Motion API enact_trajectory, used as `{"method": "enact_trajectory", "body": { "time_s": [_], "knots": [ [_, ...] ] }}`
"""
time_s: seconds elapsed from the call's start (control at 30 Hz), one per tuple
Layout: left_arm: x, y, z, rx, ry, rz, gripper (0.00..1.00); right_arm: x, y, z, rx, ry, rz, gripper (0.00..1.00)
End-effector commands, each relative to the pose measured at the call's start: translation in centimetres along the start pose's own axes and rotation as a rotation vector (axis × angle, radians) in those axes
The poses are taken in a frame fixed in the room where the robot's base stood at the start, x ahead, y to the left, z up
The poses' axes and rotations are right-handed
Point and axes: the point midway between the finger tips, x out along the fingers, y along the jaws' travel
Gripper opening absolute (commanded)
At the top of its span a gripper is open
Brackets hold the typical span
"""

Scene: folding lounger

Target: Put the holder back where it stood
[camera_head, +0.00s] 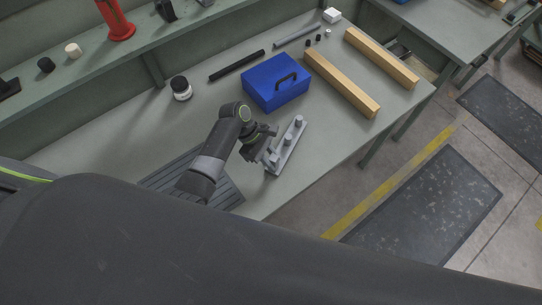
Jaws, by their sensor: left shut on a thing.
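The holder (290,150) is a light grey bar with several upright round pegs. It is at the front edge of the bench, in the middle of the head view. My left gripper (268,154) is at the holder's left side and shut on it. The gripper hides part of that side. I cannot tell whether the holder rests on the bench or is slightly above it. My right gripper is not in view.
A dark ribbed mat (222,187) lies left of the holder, partly under my arm. A blue toolbox (268,88) stands behind the holder. Two wooden beams (343,84) lie to the right, and a dark rod (236,65) lies behind. A white-and-black jar (181,88) stands at left.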

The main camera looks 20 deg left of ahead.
Motion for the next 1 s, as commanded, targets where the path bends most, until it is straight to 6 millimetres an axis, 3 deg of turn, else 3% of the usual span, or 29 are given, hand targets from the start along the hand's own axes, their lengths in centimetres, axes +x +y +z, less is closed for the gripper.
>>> {"method": "enact_trajectory", "body": {
  "time_s": [1.0],
  "knots": [
    [0.52,0.02,-0.37,0.0,0.0,0.0,0.0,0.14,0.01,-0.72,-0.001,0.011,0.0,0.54]
  ]
}}
